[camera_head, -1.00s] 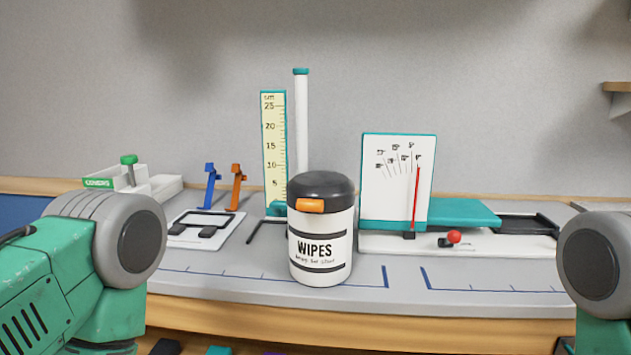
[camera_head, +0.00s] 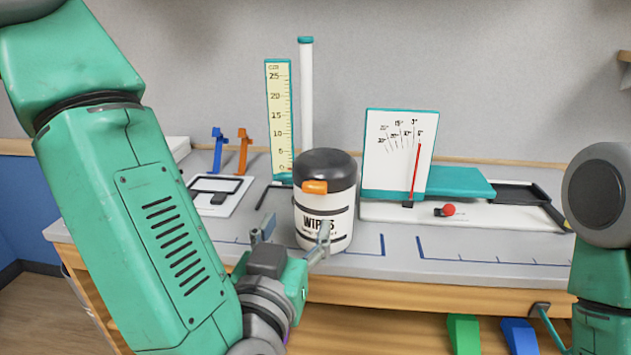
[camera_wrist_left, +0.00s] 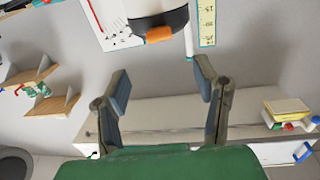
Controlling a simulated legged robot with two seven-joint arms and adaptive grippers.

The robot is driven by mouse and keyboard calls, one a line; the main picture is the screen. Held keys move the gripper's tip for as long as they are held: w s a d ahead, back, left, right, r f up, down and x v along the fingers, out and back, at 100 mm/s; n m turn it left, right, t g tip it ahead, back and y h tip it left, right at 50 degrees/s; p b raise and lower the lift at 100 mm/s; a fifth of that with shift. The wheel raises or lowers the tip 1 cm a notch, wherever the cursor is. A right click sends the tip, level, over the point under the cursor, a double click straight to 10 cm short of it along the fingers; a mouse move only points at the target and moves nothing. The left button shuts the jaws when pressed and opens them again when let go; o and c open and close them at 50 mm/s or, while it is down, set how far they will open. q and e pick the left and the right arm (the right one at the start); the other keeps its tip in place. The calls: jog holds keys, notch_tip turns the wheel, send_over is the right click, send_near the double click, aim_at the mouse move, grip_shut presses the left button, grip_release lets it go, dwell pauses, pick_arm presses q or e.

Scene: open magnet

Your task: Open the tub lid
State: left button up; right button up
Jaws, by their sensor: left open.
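The white wipes tub (camera_head: 325,213) stands upright on the grey bench. Its dark lid (camera_head: 328,166) is shut, with an orange tab (camera_head: 314,187) at the front. My left gripper (camera_head: 293,236) is open and empty in front of the tub's lower left side, with its fingers pointing toward it. One finger overlaps the label in the head view; I cannot tell whether it touches. In the left wrist view, which looks inverted, the dark lid and orange tab (camera_wrist_left: 160,35) appear above and between the open fingers (camera_wrist_left: 163,88). My right gripper does not show.
A ruler (camera_head: 279,120) and white column stand behind the tub. A dial board (camera_head: 397,150) and a base with a red knob (camera_head: 449,210) stand to the right. Blue (camera_head: 219,150) and orange (camera_head: 242,152) clips are at the left. The bench front right of the tub is clear.

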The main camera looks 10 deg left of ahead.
aim_at(314, 189)
pick_arm(q)
jog(key=w, duration=0.8)
jog(key=w+d, duration=0.1)
jog(key=w, duration=0.3)
jog(key=shift+w+p, duration=0.2)
jog(key=shift+p, duration=0.1)
grip_shut()
